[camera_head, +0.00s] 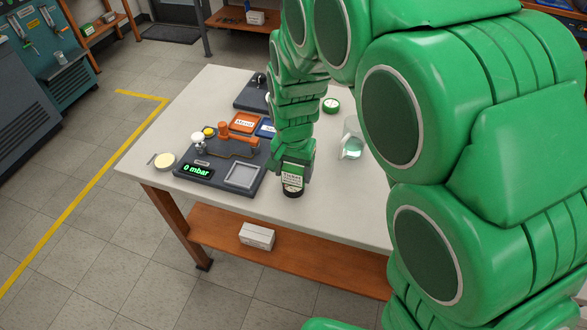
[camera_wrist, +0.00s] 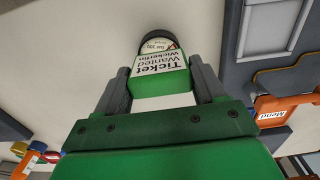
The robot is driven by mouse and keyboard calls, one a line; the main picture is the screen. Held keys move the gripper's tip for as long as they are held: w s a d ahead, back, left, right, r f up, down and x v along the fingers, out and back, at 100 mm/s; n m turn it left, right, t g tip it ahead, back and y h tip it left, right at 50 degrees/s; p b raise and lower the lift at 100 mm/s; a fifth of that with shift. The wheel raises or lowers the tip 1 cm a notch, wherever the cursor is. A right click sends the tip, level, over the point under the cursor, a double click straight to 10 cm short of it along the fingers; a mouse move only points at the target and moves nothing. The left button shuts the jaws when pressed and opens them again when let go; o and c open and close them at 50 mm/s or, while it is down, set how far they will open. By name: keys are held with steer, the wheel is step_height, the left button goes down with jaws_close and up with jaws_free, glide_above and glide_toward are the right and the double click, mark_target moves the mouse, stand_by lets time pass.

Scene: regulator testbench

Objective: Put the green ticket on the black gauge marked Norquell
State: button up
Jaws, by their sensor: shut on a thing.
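My gripper (camera_head: 297,152) is shut on the green ticket (camera_head: 292,172), over the front part of the table. In the wrist view my gripper's (camera_wrist: 161,80) two grey fingers hold the ticket (camera_wrist: 160,66) by its sides; its white face reads "Ticket Wanted Wickerfin". A black gauge (camera_head: 293,192) with a white dial stands on the table right below the ticket. In the wrist view the gauge (camera_wrist: 158,40) shows just beyond the ticket, which hides part of its dial. Its name is not readable, and I cannot tell whether ticket and gauge touch.
A dark test bench (camera_head: 208,181) reading "0 mbar" stands left of the gauge, with an orange "Mend" card (camera_head: 244,122) and a blue card (camera_head: 266,131) behind it. A glass beaker (camera_head: 351,143) and a green-rimmed gauge (camera_head: 331,105) stand to the right. The white table (camera_head: 335,205) is clear around the black gauge.

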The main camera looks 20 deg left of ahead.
mark_target(294, 168)
steer(key=o, duration=1)
steer(key=shift+f, duration=0.1)
step_height(294, 168, up, 12)
steer(key=shift+r, duration=0.2)
